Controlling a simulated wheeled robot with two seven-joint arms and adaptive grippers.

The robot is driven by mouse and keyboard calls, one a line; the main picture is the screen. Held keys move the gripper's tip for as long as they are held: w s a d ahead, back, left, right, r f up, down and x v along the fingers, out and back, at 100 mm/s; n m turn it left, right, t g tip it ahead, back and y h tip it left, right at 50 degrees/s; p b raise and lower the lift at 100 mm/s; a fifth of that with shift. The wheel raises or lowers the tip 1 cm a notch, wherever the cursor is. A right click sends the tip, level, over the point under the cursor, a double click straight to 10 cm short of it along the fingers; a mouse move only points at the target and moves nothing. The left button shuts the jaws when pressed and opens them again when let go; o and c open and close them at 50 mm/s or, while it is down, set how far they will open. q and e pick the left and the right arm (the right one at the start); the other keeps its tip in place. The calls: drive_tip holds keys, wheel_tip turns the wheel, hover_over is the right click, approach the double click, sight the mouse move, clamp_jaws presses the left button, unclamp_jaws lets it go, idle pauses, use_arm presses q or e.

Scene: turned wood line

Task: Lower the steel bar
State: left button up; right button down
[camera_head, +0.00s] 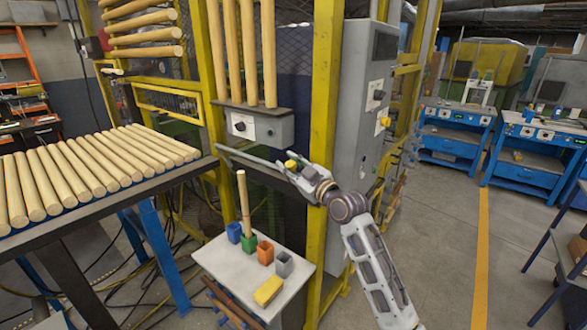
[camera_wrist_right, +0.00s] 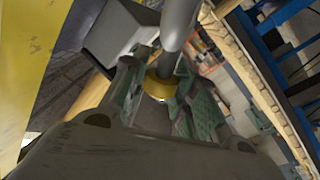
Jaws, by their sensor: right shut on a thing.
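The grey steel bar (camera_head: 250,160) runs roughly level in front of the yellow-framed machine, below the grey control box, slanting slightly down to the right. My right gripper (camera_head: 290,165) is at its right end, with a small yellow part showing at the fingers. In the right wrist view, a grey rod (camera_wrist_right: 179,30) with a yellow collar (camera_wrist_right: 160,86) reaches in between the green-padded fingers (camera_wrist_right: 160,98), which are shut on it. The fingers hide part of the bar's end. My left gripper does not show.
A small white table (camera_head: 222,262) with coloured cups and an upright wooden rod (camera_head: 243,205) stands below the bar. A rack of turned rods (camera_head: 90,172) is at left. A yellow post (camera_head: 325,120) and grey cabinet (camera_head: 362,100) stand close by my right arm. Open floor lies at right.

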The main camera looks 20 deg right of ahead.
drive_tip(key=shift+s+a+f+n+b, duration=0.4)
drive_tip(key=shift+a+f+n+b, duration=0.1)
drive_tip(key=shift+f, duration=0.1)
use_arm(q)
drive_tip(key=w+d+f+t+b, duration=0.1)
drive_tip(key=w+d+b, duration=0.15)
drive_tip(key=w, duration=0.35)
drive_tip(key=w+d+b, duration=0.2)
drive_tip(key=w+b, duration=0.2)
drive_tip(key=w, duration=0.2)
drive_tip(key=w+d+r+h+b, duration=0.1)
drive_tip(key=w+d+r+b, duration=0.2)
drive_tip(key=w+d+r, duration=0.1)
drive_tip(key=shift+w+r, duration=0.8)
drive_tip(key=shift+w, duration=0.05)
use_arm(e)
drive_tip(key=s+a+f+n+y, duration=0.2)
drive_tip(key=a+f+n, duration=0.1)
drive_tip(key=f+n, duration=0.4)
drive_tip(key=s+a+f+n+y, duration=0.2)
drive_tip(key=f+n, duration=0.4)
drive_tip(key=f, duration=0.3)
drive_tip(key=shift+s+a+n+y, duration=0.35)
drive_tip(key=shift+s+a, duration=0.35)
drive_tip(key=shift+a, duration=0.25)
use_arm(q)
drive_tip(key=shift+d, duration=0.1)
use_arm(e)
drive_tip(key=shift+f, duration=0.25)
